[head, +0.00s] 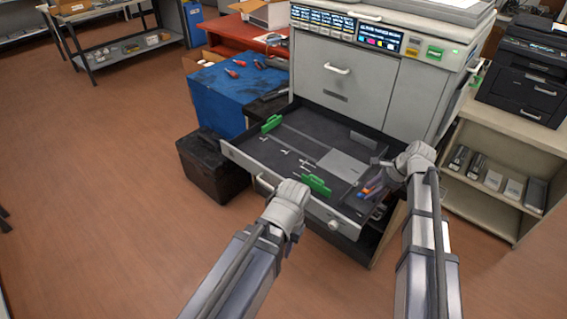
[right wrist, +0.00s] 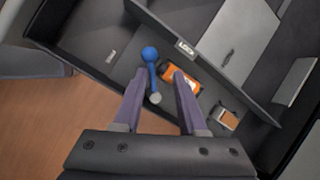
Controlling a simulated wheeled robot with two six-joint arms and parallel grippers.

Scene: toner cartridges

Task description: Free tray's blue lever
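The printer's tray (head: 235,150) is pulled out as an open drawer. A blue lever (right wrist: 151,62) with a round knob stands in the drawer's side compartment in the right wrist view. Only a small bluish bit shows beside orange in the head view. My right gripper (head: 374,180) is over that compartment. In the right wrist view its two fingers (right wrist: 156,75) are apart, with the lever between or just beyond their tips; contact cannot be told. My left gripper (head: 291,197) is at the drawer's front edge; its fingers are hidden behind its wrist.
An orange part (right wrist: 180,77) lies close beside the lever. Green guides (head: 316,184) and small loose pieces are in the drawer. The printer (head: 350,75) stands behind, a black box (head: 210,165) at left, and a shelf (head: 500,190) at right. The floor at left is clear.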

